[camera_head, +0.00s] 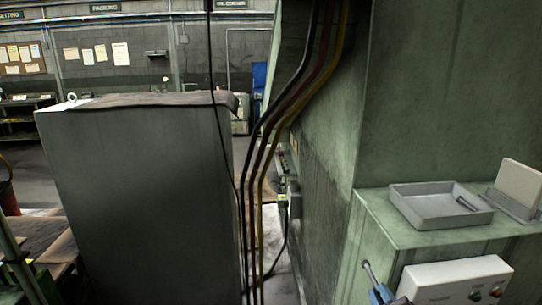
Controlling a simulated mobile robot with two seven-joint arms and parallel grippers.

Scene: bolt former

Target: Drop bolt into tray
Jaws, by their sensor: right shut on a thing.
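The grey tray (420,222) sits on the green machine ledge at the right. One dark bolt (466,203) lies in its right part. My right gripper (381,293) is at the bottom edge, lower than the tray and to its left, in front of the ledge. It is shut on a grey bolt (370,274) that points up and to the left, clear of the tray. Most of this gripper is cut off by the picture's edge. My left gripper is out of view.
A white control box (455,277) with knobs is just right of my right gripper. A pale upright block in a grey holder (513,205) stands right of the tray. Black, red and yellow cables (270,130) hang in the middle, beside a large grey cabinet (145,190).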

